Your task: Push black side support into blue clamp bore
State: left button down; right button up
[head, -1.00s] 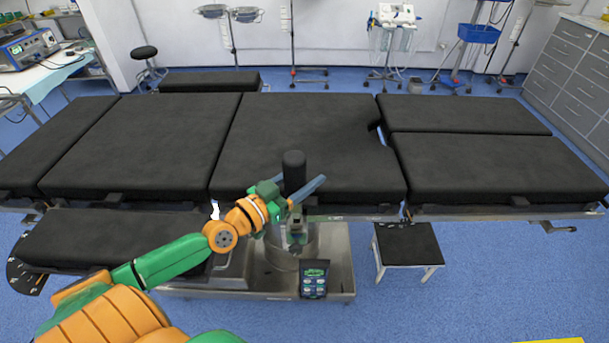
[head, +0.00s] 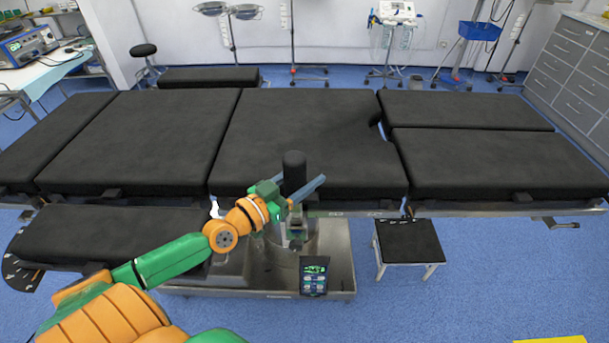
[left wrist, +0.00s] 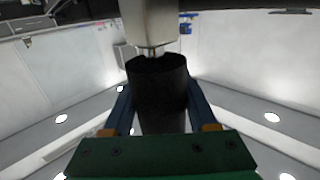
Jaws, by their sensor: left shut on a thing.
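The black side support (head: 293,172) is a dark upright cylinder at the front edge of the operating table. My left gripper (head: 303,184) is shut on it, with a blue finger along its side. In the left wrist view the cylinder (left wrist: 158,95) sits between the two blue fingers (left wrist: 160,112), and a pale grey block with a short thin pin meets its top end. A small grey and bluish clamp-like part (head: 296,232) shows just below the gripper at the table's side; its bore cannot be made out. My right gripper is not in view.
The black-padded operating table (head: 130,140) spans the view behind my left arm. Its metal base (head: 250,284) and a control panel (head: 314,275) stand below the gripper. A black-topped step stool (head: 408,241) is to the right.

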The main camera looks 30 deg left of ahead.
aim_at(287, 193)
pick_arm(q)
jog(key=shift+f+b, duration=0.45)
jog(key=shift+f, duration=0.1)
jog(key=shift+f, duration=0.15)
jog(key=shift+c, duration=0.6)
grip_release()
jog(key=shift+s, duration=0.1)
jog(key=shift+v, duration=3.5)
